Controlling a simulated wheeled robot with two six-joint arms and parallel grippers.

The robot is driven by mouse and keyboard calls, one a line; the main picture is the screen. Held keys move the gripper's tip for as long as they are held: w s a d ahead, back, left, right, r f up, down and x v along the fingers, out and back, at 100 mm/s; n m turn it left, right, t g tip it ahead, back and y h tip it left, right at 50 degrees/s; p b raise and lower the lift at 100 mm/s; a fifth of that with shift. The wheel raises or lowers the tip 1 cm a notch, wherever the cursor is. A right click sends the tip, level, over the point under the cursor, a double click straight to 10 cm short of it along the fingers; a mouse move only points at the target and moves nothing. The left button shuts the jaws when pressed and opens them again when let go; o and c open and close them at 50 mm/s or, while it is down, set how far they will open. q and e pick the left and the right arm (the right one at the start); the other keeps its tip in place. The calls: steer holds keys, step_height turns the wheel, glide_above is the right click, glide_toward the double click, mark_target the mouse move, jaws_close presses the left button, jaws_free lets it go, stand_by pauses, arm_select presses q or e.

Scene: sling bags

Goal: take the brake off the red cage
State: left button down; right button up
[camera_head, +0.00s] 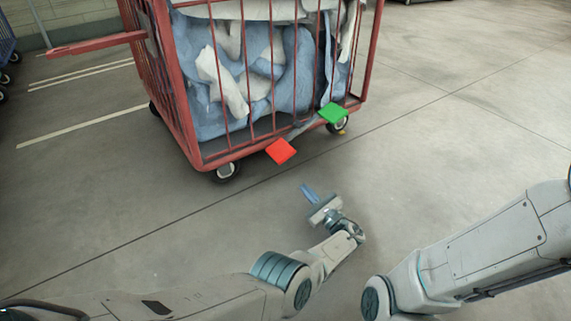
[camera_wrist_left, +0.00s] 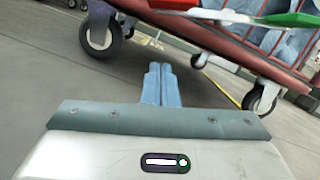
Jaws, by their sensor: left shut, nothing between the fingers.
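The red cage (camera_head: 172,80) stands on castors ahead of me, filled with blue and white cloth. A red pedal (camera_head: 281,151) and a green pedal (camera_head: 333,112) stick out from its lower near edge, with a grey bar between them. In the left wrist view, part of the red pedal (camera_wrist_left: 172,4) and the green pedal (camera_wrist_left: 292,20) show at the top edge. My left gripper (camera_head: 306,188) is shut and empty, just short of the cage and apart from the pedals. Its blue fingers (camera_wrist_left: 161,84) lie together in the left wrist view. My right gripper is out of view.
Castors (camera_head: 226,171) stand under the cage's near corners. A red bar (camera_head: 95,43) reaches out left from the cage. Blue cages (camera_head: 8,45) stand at the far left edge. The grey floor (camera_head: 450,130) to the right is clear.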

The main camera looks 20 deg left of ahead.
arm_select(q)
steer(key=shift+a, duration=0.1)
steer(key=w+a+r+p, duration=0.3)
steer(key=a+r, duration=0.3)
steer(key=a, duration=0.2)
steer(key=shift+w+a, duration=0.35)
steer(key=shift+w, duration=0.35)
steer(key=shift+r, duration=0.1)
